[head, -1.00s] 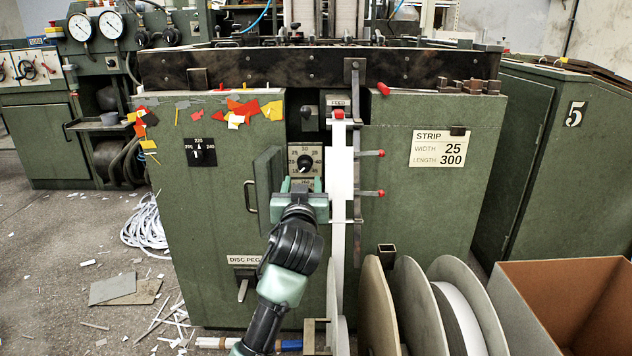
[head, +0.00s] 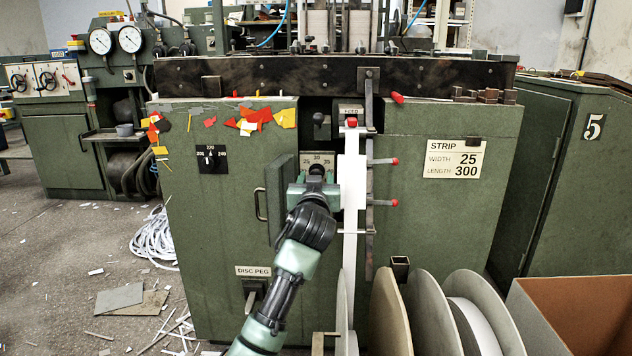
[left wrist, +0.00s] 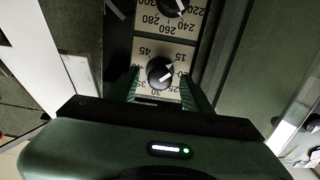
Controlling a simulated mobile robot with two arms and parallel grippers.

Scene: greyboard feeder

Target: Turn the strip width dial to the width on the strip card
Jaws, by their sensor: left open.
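The strip card (head: 455,159) on the right of the machine front reads width 25, length 300. The strip width dial is a black knob (left wrist: 160,72) on a pale numbered plate (left wrist: 178,52), upside down in the left wrist view. Its white pointer mark slants to the picture's upper right; the exact number is unclear. My left gripper (left wrist: 160,88) is open, with one finger on each side of the knob; contact cannot be told. In the head view the left gripper (head: 315,186) covers most of the dial. My right gripper is not in view.
A second dial (left wrist: 172,5) with larger numbers sits beside the first in the left wrist view. An open panel door (head: 279,202) stands left of the gripper. A white strip (head: 352,190) and red-tipped levers (head: 384,161) are close on its right. Reels (head: 430,310) stand below.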

